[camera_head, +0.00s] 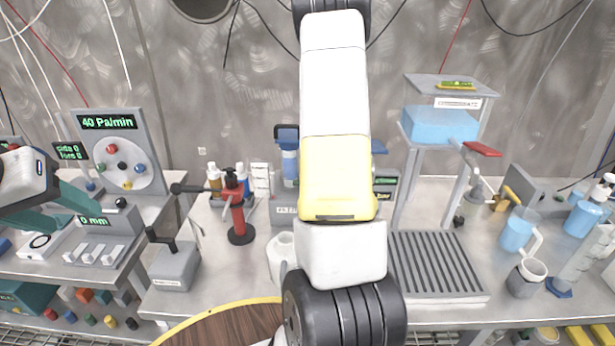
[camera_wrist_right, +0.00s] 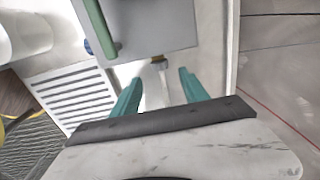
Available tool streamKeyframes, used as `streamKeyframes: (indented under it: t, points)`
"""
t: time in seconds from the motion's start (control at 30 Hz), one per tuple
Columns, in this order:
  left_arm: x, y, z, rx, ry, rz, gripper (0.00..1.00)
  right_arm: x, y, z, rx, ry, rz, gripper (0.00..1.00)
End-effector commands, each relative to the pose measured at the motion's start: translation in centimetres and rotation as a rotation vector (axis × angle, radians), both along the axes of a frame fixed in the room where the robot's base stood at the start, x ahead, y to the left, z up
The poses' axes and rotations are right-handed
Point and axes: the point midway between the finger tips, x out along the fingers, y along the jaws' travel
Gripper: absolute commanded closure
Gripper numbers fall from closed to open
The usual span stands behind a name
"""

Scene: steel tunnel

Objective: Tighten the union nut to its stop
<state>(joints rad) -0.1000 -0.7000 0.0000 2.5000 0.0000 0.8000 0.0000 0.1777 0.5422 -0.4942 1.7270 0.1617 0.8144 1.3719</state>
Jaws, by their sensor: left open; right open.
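I cannot pick out the union nut with certainty. On the right in the head view, a valve with a red lever (camera_head: 482,149) sits below the blue water tank (camera_head: 440,125), with grey fittings (camera_head: 477,188) under it. In the right wrist view, a small brownish fitting (camera_wrist_right: 160,60) with a pale strip below it shows between the fingers of my right gripper (camera_wrist_right: 158,78). That gripper is open, and no contact shows. My left gripper (camera_head: 98,212) is open and empty at the far left, by the gauge panel. The right gripper is not visible in the head view.
A slatted drain tray (camera_head: 438,265), jugs (camera_head: 518,229) and a mug (camera_head: 526,277) stand below. My arm blocks the middle.

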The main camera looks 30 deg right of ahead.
Motion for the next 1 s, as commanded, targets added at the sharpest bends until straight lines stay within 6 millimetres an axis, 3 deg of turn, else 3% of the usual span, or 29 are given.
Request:
streamKeyframes:
  t: [0.5, 0.87, 1.0]
  points:
    - [0.0, 0.0, 0.0, 0.0, 0.0, 0.0, 0.48, 0.1, -0.1, -7.0, 0.001, 0.002, -0.002, 0.48]
    - [0.0, 0.0, 0.0, 0.0, 0.0, 0.0, 0.48, 0.2, -0.1, -7.6, 0.0, 0.0, -0.001, 0.48]
    - [0.0, 0.0, 0.0, 0.0, 0.0, 0.0, 0.48, 0.2, -0.1, -7.6, 0.0, 0.0, -0.001, 0.73]
